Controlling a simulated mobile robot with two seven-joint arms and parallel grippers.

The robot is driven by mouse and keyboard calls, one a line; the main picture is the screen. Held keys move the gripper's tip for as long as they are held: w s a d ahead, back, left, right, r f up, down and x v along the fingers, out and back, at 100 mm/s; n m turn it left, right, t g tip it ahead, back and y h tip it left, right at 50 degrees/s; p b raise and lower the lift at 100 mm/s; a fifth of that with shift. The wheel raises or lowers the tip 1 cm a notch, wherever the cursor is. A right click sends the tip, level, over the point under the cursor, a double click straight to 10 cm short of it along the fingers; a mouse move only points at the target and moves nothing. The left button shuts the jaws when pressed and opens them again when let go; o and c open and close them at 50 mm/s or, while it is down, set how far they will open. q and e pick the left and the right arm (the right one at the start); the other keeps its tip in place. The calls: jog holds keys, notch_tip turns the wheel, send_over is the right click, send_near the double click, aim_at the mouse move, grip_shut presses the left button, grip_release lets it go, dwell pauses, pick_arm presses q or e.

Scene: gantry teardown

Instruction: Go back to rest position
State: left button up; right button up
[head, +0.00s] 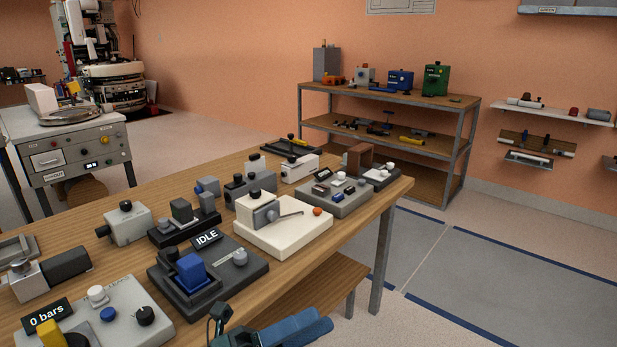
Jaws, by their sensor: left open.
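My left gripper (221,322) shows at the bottom edge of the head view, dark with a blue body beside it. It is open and only partly in the picture. No object shows between its fingers. It is in front of the near edge of the wooden workbench (150,178), close to the dark device with a blue block (192,270) and an IDLE sign. My right gripper is not in view.
The bench holds several devices, including a cream box with a lever (285,238) and a grey panel with a 0 bars sign (130,312). A wooden shelf unit (390,93) stands against the wall. Open floor (480,270) lies to the right.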

pick_arm(q)
jog(key=a+f+n+t+y, duration=0.45)
jog(key=n+t+y, duration=0.2)
jog(key=n, duration=0.65)
jog(key=a+f+n+t+y, duration=0.45)
jog(key=n+t+y, duration=0.2)
jog(key=n, duration=0.65)
jog(key=s+a+f+n+g+y, duration=0.45)
jog(key=s+f+n, duration=0.35)
jog(key=f+n, duration=0.25)
jog(key=r+g+y+p, duration=0.1)
jog(key=r+p, duration=0.1)
jog(key=p, duration=0.5)
jog(key=r+m+g+p, duration=0.1)
jog(key=r+g+p, duration=0.1)
jog(key=p, duration=0.5)
jog(key=shift+w+a+m+y, duration=0.2)
jog(key=shift+m+y, duration=0.05)
jog(key=shift+y, duration=0.1)
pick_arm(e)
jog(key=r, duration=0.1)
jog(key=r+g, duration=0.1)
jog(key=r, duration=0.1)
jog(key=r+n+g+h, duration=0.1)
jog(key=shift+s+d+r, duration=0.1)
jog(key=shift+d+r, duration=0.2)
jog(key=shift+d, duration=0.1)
